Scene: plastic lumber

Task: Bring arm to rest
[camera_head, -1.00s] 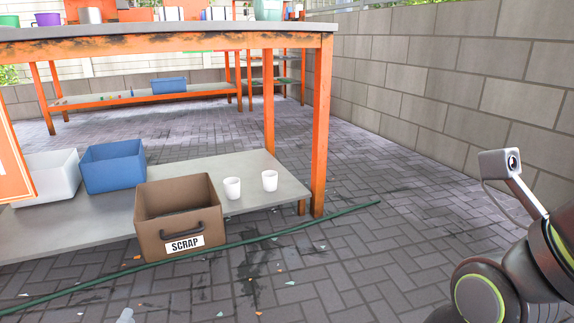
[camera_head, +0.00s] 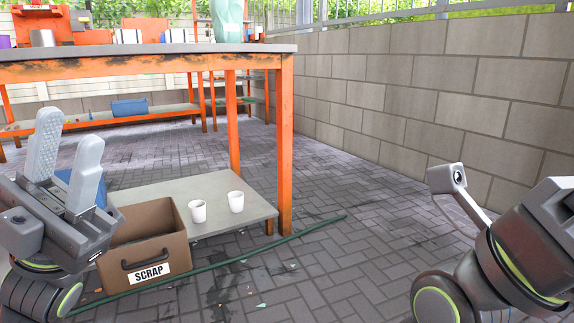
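My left gripper (camera_head: 66,160) is at the left side of the head view, raised with its two pale fingers pointing up. The fingers stand apart with nothing between them. It shows in front of the lower shelf and the scrap box. My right arm (camera_head: 490,265) comes in at the lower right, but its gripper is out of the picture.
A green hose (camera_head: 235,258) lies on the paving. A block wall (camera_head: 420,100) runs along the right.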

